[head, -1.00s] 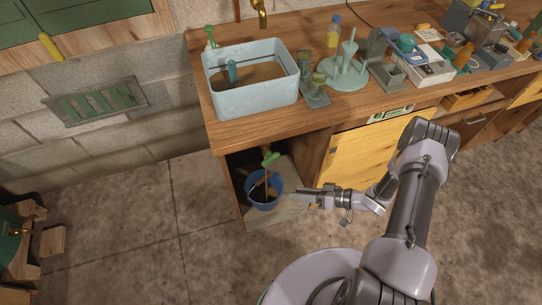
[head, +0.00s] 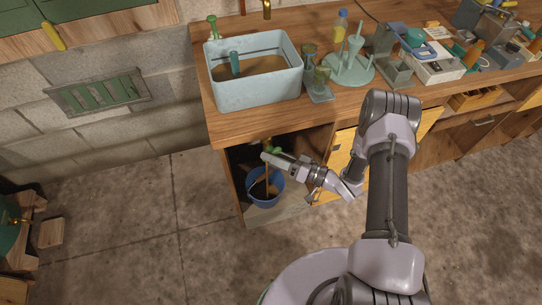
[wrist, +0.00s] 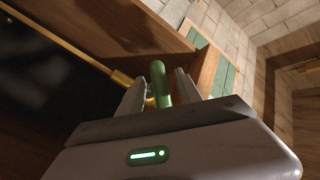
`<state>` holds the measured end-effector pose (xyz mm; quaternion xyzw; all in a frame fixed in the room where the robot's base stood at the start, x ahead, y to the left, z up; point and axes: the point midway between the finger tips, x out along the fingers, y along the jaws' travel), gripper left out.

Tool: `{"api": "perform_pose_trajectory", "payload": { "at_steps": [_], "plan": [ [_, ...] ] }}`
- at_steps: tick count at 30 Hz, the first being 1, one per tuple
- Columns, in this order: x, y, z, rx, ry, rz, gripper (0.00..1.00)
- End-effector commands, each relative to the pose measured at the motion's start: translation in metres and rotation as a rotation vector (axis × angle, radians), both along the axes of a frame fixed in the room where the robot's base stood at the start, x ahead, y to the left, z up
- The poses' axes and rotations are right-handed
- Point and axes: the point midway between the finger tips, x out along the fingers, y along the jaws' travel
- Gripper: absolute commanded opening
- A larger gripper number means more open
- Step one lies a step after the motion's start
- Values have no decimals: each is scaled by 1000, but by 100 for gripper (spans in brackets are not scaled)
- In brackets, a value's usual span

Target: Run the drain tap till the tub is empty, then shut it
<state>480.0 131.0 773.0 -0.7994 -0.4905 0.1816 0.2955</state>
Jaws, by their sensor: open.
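The pale blue tub (head: 255,95) stands on the bench with brown liquid (head: 250,68) in it and a teal upright piece (head: 235,63) standing in the liquid. Below the bench top, the green-handled drain tap (head: 275,150) is partly hidden by my gripper (head: 270,158). A thin brown stream (head: 267,178) runs from the tap into the blue bucket (head: 279,186) in the open cupboard. In the wrist view, the green handle (wrist: 160,84) stands between the two open fingers of my gripper (wrist: 159,90). I cannot tell whether either finger touches it. The brass spout (wrist: 121,78) lies just beyond.
The cupboard's side wall (head: 230,185) stands left of the bucket, and a yellow door (head: 342,150) is to its right. A green stand (head: 348,68) and other bench items are above.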

Motion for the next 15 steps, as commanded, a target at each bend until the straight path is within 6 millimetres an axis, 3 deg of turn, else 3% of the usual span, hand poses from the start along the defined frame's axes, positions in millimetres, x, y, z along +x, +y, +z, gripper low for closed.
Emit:
{"api": "perform_pose_trajectory", "payload": {
  "at_steps": [11, 15],
  "plan": [
    [3, 6, 0, 0, 0, 0, 40],
    [3, 6, 0, 0, 0, 0, 12]
  ]
}}
